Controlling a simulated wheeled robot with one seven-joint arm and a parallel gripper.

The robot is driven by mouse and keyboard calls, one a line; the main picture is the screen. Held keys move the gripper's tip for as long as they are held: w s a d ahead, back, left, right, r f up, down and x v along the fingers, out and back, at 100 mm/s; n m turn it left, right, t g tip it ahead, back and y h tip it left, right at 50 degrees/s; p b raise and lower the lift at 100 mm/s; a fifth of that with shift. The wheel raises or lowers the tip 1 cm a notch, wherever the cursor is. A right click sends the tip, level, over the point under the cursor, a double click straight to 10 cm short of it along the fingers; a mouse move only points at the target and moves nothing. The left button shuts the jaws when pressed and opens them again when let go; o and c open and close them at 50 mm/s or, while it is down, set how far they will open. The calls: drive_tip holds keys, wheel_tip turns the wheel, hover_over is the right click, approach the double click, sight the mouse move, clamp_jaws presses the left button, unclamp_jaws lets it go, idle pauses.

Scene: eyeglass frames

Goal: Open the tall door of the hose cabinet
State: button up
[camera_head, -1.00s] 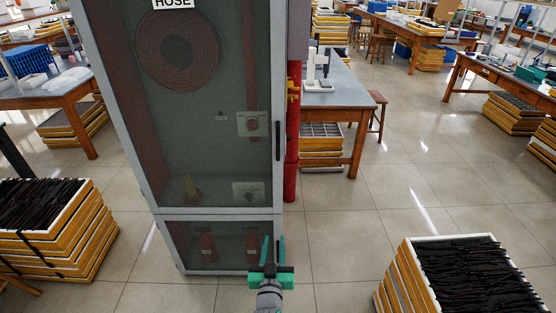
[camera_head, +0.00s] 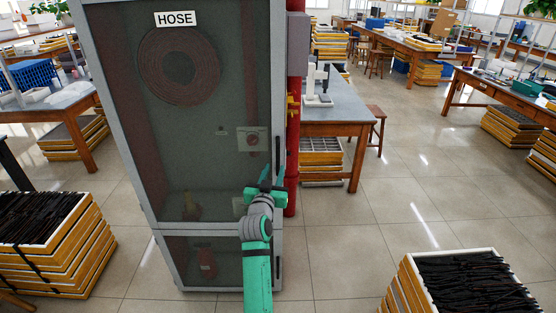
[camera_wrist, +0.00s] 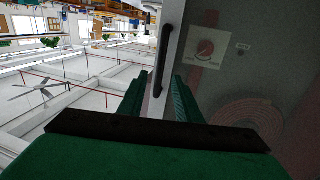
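The hose cabinet (camera_head: 131,130) stands upright, with a grey frame and a HOSE sign. Its tall glass door (camera_head: 205,125) is closed, with a coiled hose behind it. The dark vertical door handle (camera_head: 279,150) is on the door's right edge; it also shows in the wrist view (camera_wrist: 163,50). My gripper (camera_head: 266,180) is in front of the door's lower right part, near the handle's lower end. In the wrist view my gripper (camera_wrist: 159,88) is open, its green fingers apart. The handle's near end appears between them there; I see no contact.
Below is a smaller glass door (camera_head: 205,262). A red pipe (camera_head: 293,130) runs just right of the cabinet. Crate stacks stand at the left (camera_head: 88,250) and front right (camera_head: 405,290). A table (camera_head: 345,120) is behind at right.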

sight(278, 160)
drive_tip(key=w, duration=0.2)
drive_tip(key=w+d, duration=0.1)
drive_tip(key=w, duration=0.5)
drive_tip(key=shift+d, duration=0.3)
clamp_jaws()
